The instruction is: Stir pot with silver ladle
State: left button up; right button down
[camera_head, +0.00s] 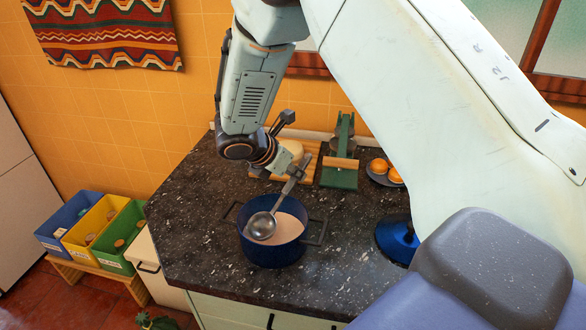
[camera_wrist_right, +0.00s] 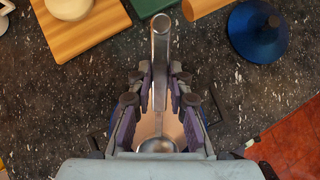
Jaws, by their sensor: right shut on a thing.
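A dark blue pot (camera_head: 268,254) with two dark side handles stands on the counter and holds a pale pinkish liquid. The silver ladle (camera_head: 262,225) is tilted, with its bowl inside the pot's rim at the liquid; I cannot tell how deep it sits. My right gripper (camera_head: 288,172) is shut on the ladle's handle, above and behind the pot. In the right wrist view, the ladle's handle (camera_wrist_right: 160,65) runs between my right gripper's fingers (camera_wrist_right: 160,80). The pot is mostly hidden there behind the gripper. My left gripper is not in view.
The dark speckled counter (camera_head: 190,205) is clear left of the pot. A blue conical object (camera_head: 393,241) stands to its right. Behind are a wooden board (camera_head: 308,150), a green device (camera_head: 341,165) and a plate of oranges (camera_head: 380,167). Coloured bins (camera_head: 90,228) stand left of the counter.

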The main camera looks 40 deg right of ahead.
aim_at(288, 184)
jog(key=shift+a+f+b, duration=0.1)
jog(key=shift+f+b, duration=1.3)
jog(key=shift+f, duration=0.85)
jog(key=shift+w, duration=0.1)
